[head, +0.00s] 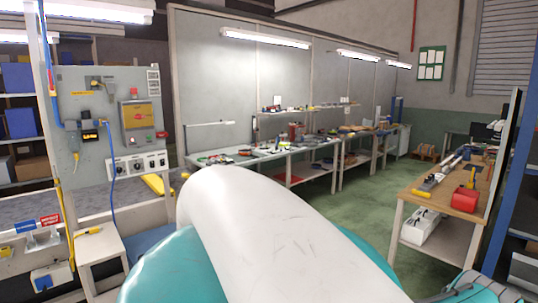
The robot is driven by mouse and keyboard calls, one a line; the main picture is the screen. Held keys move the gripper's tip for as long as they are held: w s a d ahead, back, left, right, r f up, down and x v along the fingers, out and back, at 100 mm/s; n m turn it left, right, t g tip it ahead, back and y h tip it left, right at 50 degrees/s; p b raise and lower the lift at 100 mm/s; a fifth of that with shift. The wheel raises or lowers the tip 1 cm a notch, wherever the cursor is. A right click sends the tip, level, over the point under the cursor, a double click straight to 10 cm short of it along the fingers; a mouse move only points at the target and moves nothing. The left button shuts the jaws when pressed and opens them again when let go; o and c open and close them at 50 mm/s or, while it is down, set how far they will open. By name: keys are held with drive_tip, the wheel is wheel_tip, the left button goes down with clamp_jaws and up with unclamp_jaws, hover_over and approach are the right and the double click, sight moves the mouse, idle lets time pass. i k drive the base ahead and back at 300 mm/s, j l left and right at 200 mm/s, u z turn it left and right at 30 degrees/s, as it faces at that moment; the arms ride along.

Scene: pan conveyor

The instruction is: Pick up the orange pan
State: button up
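I do not see an orange pan in the head view. A large white and teal part of my own arm fills the lower middle and hides what lies behind it.
A grey control panel (85,150) with a yellow and red switch box stands at the left. Long workbenches (305,172) with tools line the back wall. A wooden table (425,197) with a red box (465,199) stands right. Green floor (365,215) is clear between.

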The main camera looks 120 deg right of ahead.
sight(243, 151)
drive_tip(key=z, duration=3.5)
